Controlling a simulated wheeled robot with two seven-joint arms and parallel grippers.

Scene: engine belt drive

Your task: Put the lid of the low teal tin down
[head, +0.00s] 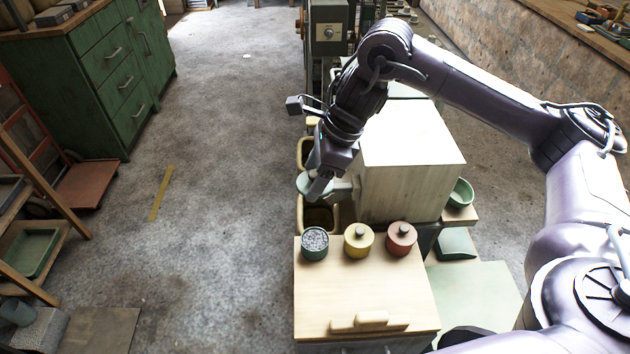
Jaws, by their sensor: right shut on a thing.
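The low teal tin (315,244) stands open at the left back of the wooden top (350,300), full of small grey pieces. My right gripper (318,190) is shut on the teal lid (305,183), a pale round disc. It holds the lid in the air beyond the tin, near the left side of the large pale box. The fingers partly cover the lid. My left gripper is not in view.
A yellow tin (358,241) and a red tin (401,240), both with knobbed lids, stand right of the teal tin. A large pale wooden box (405,185) is behind them. A green bowl (460,193) is at right. The wooden top's front left is clear.

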